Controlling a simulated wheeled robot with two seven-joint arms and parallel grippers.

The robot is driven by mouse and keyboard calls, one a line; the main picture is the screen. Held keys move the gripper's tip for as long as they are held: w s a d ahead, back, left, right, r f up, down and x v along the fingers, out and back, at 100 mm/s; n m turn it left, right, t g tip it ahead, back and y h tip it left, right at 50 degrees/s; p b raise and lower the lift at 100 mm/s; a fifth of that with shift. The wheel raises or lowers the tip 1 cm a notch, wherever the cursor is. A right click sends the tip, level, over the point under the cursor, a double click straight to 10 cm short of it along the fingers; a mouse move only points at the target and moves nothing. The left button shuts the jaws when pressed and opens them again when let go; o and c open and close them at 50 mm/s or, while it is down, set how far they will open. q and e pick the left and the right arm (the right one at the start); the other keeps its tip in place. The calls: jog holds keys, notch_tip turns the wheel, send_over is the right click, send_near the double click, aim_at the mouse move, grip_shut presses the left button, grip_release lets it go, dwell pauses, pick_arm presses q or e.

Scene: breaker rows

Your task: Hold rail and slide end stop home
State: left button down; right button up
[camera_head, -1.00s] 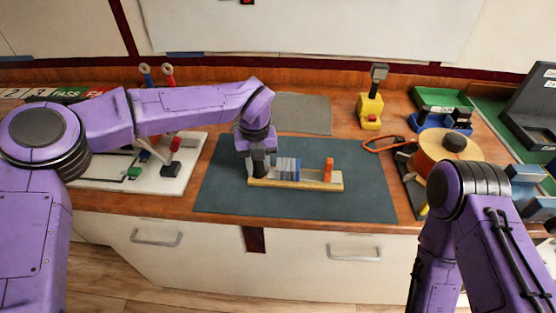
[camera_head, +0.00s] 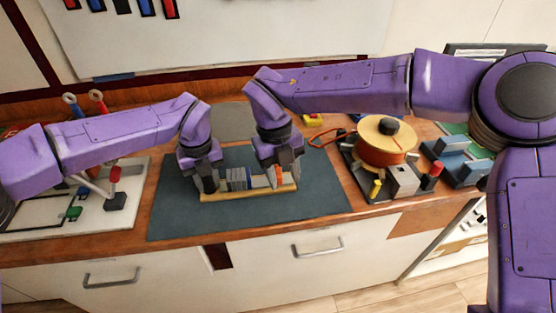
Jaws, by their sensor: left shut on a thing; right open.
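The rail (camera_head: 262,193) is a pale yellow-tan strip lying on the dark mat. Several grey and blue breaker blocks (camera_head: 239,179) stand on its left half. The orange end stop (camera_head: 279,176) stands on its right half, a gap away from the blocks, and is partly hidden by my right gripper. My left gripper (camera_head: 209,188) is shut at the rail's left end, beside the blocks; its fingertips are partly hidden. My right gripper (camera_head: 281,178) is open, pointing down at the orange end stop with its fingers around or just beside it; I cannot tell whether they touch.
The dark mat (camera_head: 320,188) is clear around the rail. To the right stand an orange spool (camera_head: 384,148) and blue-grey blocks (camera_head: 455,161). To the left is a white board (camera_head: 40,228) with small parts. A grey pad (camera_head: 232,122) lies behind.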

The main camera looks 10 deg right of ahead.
aim_at(278, 171)
jog(key=w+r+m+t+y, duration=0.1)
jog(key=w+r+m, duration=0.1)
jog(key=w+r, duration=0.6)
jog(key=f, duration=0.7)
jog(key=s+f, duration=0.1)
jog(key=f, duration=0.2)
jog(key=shift+f, duration=0.25)
grip_shut()
